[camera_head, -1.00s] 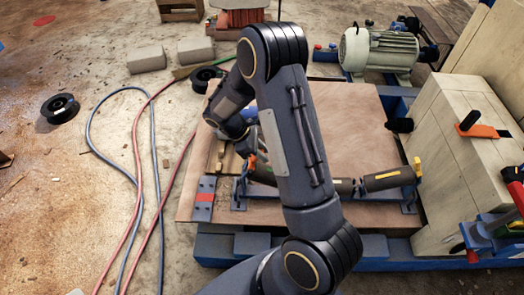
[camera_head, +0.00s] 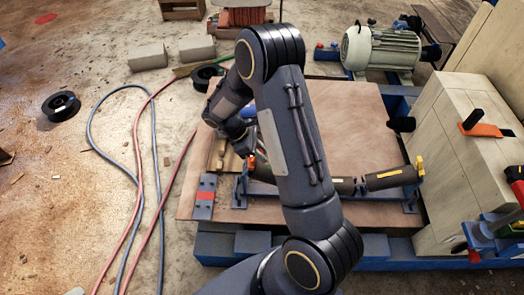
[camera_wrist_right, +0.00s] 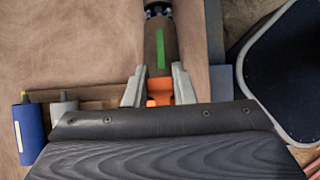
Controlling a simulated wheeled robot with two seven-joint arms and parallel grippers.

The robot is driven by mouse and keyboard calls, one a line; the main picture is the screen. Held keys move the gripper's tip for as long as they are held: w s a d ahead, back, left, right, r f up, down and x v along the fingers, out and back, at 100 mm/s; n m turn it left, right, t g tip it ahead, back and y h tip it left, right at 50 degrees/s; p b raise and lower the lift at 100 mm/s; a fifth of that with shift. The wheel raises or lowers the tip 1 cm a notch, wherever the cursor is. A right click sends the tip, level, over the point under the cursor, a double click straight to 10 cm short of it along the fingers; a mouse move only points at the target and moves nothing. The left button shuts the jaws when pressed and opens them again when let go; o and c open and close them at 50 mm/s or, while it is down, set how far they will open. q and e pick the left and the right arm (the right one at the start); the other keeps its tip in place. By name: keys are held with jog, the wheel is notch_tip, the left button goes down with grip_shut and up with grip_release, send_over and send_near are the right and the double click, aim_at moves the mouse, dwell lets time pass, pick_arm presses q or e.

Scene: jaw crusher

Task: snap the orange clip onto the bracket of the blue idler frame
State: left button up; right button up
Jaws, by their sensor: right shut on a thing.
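The blue idler frame (camera_head: 372,194) lies on the brown board, with dark rollers (camera_head: 390,178) along it. Its middle is hidden behind my right arm. An upright bracket (camera_head: 241,188) stands at its left end. My right gripper (camera_head: 247,157) is low over this left end, beside the bracket. In the right wrist view my right gripper (camera_wrist_right: 159,92) is shut on the orange clip (camera_wrist_right: 160,91), which shows between the two grey fingers. A dark roller with a green stripe (camera_wrist_right: 161,48) is just beyond the clip. Whether the clip touches the bracket cannot be told. My left gripper is out of view.
The brown board (camera_head: 350,115) is mostly clear behind the frame. A pale block wall (camera_head: 445,150) with an orange-based handle stands at the right. An electric motor (camera_head: 380,48) is at the back. Hoses (camera_head: 155,150) and a black spool (camera_head: 61,106) lie on the left floor.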

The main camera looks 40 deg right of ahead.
jog(key=shift+a+f, duration=0.1)
jog(key=shift+f, duration=0.15)
jog(key=o, duration=1)
jog(key=shift+w, duration=0.1)
jog(key=shift+o, duration=0.2)
jog(key=p+v, duration=0.1)
jog(key=v, duration=0.6)
jog(key=shift+a+r, duration=0.15)
jog(key=shift+r, duration=0.2)
jog(key=shift+w, duration=0.1)
